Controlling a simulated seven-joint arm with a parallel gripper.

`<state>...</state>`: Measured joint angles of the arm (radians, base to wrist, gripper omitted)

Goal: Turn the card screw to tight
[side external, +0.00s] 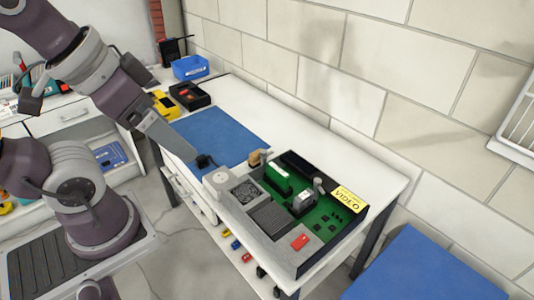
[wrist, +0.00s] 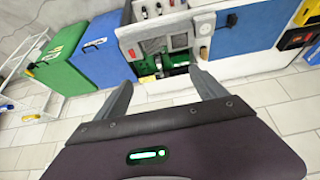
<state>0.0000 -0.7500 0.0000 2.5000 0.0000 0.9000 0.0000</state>
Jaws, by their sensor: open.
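An open computer case (side external: 270,215) lies on the white table, with a green circuit board (side external: 325,222), a green card (side external: 278,178) and a yellow VIDEO label (side external: 348,199). A small grey knob (side external: 318,184) stands at the case's back part; I cannot tell for sure that it is the card screw. My gripper (side external: 205,161) is above the blue mat's near edge, left of the case and apart from it. In the wrist view my gripper (wrist: 165,88) is open and empty, and the case (wrist: 160,32) shows beyond the fingers, with the screw too small to make out.
The blue mat (side external: 222,134) lies beside the case. A black-and-yellow box (side external: 188,96) and a blue bin (side external: 191,67) stand at the table's far end. A block wall (side external: 330,75) runs behind the table. A blue surface (side external: 425,268) is at the lower right.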

